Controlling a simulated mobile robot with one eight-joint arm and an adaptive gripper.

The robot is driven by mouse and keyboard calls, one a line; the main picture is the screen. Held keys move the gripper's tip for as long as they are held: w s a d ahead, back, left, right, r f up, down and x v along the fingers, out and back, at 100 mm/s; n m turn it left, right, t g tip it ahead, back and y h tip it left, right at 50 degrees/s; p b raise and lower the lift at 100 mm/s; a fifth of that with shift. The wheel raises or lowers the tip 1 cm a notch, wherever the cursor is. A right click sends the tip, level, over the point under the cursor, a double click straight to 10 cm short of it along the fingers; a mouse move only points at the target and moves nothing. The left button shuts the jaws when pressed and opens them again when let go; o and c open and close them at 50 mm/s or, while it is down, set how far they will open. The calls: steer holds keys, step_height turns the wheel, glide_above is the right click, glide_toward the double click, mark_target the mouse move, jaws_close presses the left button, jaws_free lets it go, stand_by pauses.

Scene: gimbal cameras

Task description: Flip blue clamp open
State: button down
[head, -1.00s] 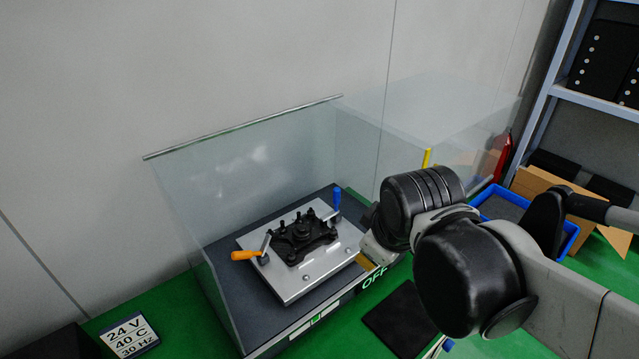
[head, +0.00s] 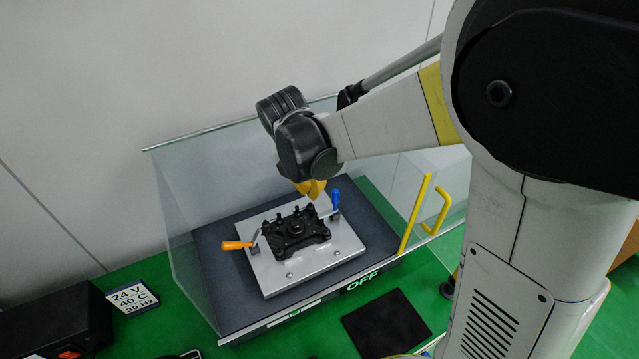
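The blue clamp (head: 335,199) stands with its handle upright at the right rear of the silver fixture plate (head: 295,269). The plate carries a black part (head: 293,232). An orange-handled clamp (head: 236,245) sits at the plate's left side, its handle lying sideways. My gripper (head: 316,192) is inside the glass enclosure, above the plate's back edge and just left of the blue handle. Its yellow-orange fingers show only in part below my black wrist. I cannot tell whether they are apart or touching the clamp.
Glass walls (head: 180,215) surround the fixture, and a yellow-handled door (head: 437,212) stands at the right. A 24 V sign (head: 132,298) and a black box (head: 45,325) are at the left.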

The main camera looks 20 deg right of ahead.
steer(key=w+d+f+b, duration=0.2)
steer(key=w+d+f, duration=0.2)
steer(key=f, duration=0.5)
steer(key=shift+d+f, duration=0.3)
steer(key=shift+d, duration=0.25)
steer(key=shift+d, duration=0.1)
steer(key=shift+d+r+y, duration=0.1)
steer(key=shift+d+y, duration=0.1)
steer(key=shift+y, duration=0.2)
